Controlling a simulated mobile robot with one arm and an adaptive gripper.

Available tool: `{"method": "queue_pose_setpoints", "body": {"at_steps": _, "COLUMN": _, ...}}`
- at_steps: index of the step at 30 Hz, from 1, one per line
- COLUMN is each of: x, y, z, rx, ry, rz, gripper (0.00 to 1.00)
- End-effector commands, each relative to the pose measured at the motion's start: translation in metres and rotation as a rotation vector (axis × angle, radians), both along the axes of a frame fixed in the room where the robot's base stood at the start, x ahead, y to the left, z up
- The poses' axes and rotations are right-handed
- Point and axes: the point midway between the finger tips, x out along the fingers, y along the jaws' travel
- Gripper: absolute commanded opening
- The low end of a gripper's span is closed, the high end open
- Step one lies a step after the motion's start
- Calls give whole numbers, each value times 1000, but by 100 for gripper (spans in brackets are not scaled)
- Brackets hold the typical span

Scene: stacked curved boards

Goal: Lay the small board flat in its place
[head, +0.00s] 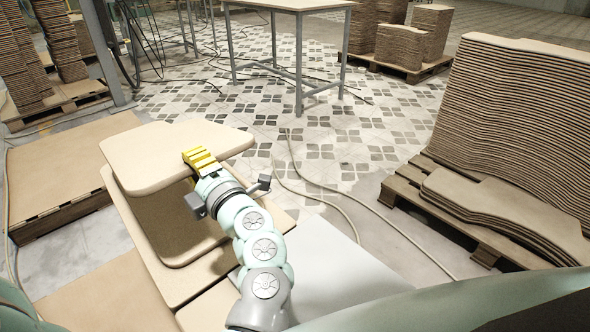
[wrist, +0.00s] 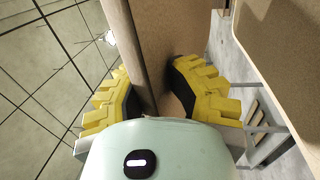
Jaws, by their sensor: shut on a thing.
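My gripper (head: 203,160) has yellow fingers and is shut on the near right edge of a tan board with rounded corners, which I take to be the small board (head: 150,150). The board is held roughly level above other boards. In the wrist view the fingers of my gripper (wrist: 155,95) lie on either side of the board (wrist: 133,20), whose edge runs between them. Below it lies another rounded board (head: 175,225), partly hidden by the held board and my arm. A larger board (head: 150,270) shows under that. The contact between the boards is hidden.
A pallet with a tall stack of wavy boards (head: 520,120) stands at the right, with a low stack (head: 500,210) beside it. A flat board pile (head: 60,170) lies at the left. A table (head: 290,4) stands behind. Cables (head: 320,190) cross the open tiled floor.

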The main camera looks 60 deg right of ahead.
Motion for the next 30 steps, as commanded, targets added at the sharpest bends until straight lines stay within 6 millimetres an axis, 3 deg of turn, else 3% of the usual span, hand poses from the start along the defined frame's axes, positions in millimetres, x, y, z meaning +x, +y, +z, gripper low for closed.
{"method": "queue_pose_setpoints", "body": {"at_steps": 21, "x": 0, "y": 0, "z": -60, "rx": -2, "ry": -22, "rz": 1, "gripper": 0}}
{"method": "queue_pose_setpoints", "body": {"at_steps": 30, "x": 0, "y": 0, "z": -77, "rx": -3, "ry": -21, "rz": 2, "gripper": 0}}
